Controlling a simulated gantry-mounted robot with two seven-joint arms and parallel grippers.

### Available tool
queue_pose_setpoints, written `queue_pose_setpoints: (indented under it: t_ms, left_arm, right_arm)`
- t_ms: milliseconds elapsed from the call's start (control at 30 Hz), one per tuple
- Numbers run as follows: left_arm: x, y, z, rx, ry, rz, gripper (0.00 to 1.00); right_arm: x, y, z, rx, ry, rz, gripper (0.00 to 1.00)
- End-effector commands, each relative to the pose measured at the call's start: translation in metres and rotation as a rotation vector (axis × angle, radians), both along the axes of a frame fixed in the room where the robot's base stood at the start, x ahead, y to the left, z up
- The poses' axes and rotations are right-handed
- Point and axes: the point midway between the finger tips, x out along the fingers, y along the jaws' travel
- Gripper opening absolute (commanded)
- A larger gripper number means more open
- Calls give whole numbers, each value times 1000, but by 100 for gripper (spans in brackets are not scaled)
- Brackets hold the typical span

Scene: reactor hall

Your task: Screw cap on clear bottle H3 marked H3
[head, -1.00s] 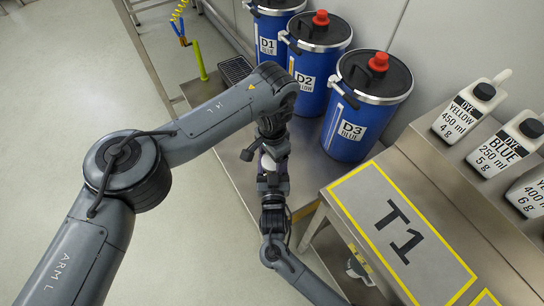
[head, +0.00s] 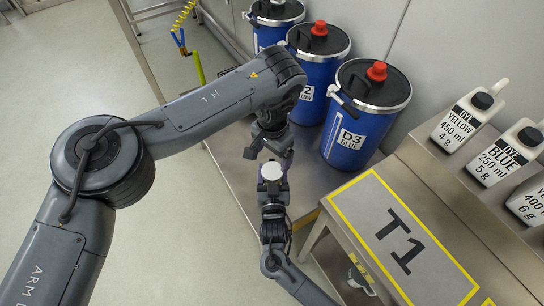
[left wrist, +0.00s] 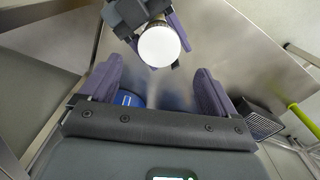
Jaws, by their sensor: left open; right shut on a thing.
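A small container with a round white top (head: 271,171), which looks like a cap, stands between my two grippers. The white top (left wrist: 159,46) faces the camera in the left wrist view. My right gripper (head: 272,188) is shut on the container below this top. The container's body is mostly hidden by the right gripper, and no H3 marking can be read. My left gripper (head: 272,153) is open just beyond the white top. In the left wrist view its two purple fingers (left wrist: 159,70) are spread wide and empty, with the white top near their tips, apart from both.
Blue drums D3 (head: 349,140) and D2 (head: 309,90) and another drum (head: 272,24) stand on the metal bench (head: 225,150) behind the grippers. The T1 platform (head: 345,195) is to the right. Dye bottles (head: 467,118) stand on a ledge at far right.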

Motion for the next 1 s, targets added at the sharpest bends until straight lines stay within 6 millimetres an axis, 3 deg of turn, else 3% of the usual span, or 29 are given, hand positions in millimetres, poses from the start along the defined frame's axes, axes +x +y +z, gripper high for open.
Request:
queue_pose_setpoints:
  t_ms: [200,567,767,1000]
  left_arm:
    - [0,0,11,1,0,97,90]
    - [-1,0,9,1,1,100,90]
    - [-1,0,-7,0,4,100,90]
    - [-1,0,-40,0,5,100,90]
  right_arm:
    - [0,-1,-1,-1,2,-2,0]
    - [0,-1,-1,-1,1,-1,0]
    - [0,-1,-1,-1,1,-1,0]
    - [0,-1,-1,0,1,-1,0]
